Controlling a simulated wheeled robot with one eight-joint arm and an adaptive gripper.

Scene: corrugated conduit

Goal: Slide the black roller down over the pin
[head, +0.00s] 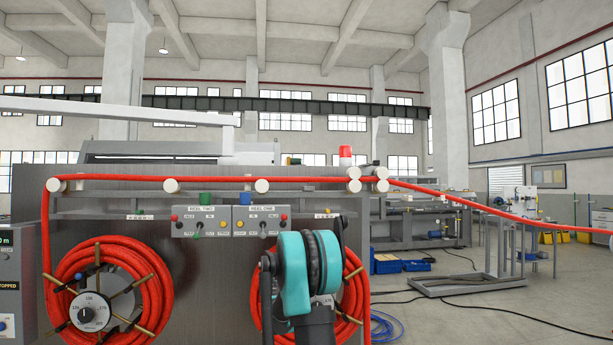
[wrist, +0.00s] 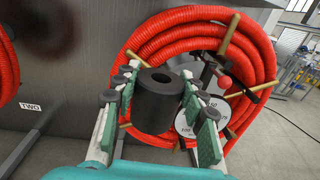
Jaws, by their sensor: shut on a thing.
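The black roller (wrist: 150,105) is a thick cylinder with a round hole in its top face. In the wrist view it sits between the two green-padded fingers of my gripper (wrist: 158,74), which is shut on it. The roller looks roughly upright, with the hole facing up toward the camera. In the head view my teal arm stands in front of the right reel, and I cannot make out the roller there. I cannot pick out the bare pin in either view.
Behind the roller is a reel of red corrugated conduit (wrist: 260,60); another coil (head: 150,300) hangs at left in the head view. White rollers (head: 171,185) carry the red line along the machine top. Control boxes (head: 202,222) sit below.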

